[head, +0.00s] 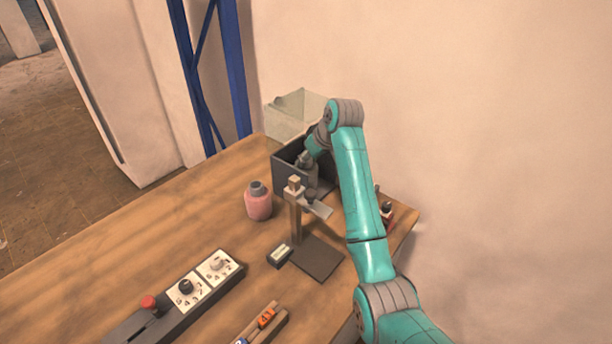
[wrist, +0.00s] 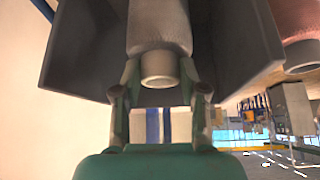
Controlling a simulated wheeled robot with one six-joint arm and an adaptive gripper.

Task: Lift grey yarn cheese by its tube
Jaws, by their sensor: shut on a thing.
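The grey yarn cheese (wrist: 158,24) shows in the wrist view as a grey body with a paler tube (wrist: 160,68) sticking out of its end. My gripper (wrist: 160,84) has one finger on each side of this tube and is shut on it. In the head view my gripper (head: 305,161) reaches down into a dark grey open box (head: 288,181) at the back of the table. The cheese is mostly hidden there by the box wall and my arm. I cannot tell whether it rests on the box floor.
A pink yarn cheese (head: 258,205) with a grey tube stands left of the box. A post stand (head: 296,217) with a small plate is just in front. A clear bin (head: 292,116) is behind. A switch panel (head: 185,293) lies at front left. The table's left middle is clear.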

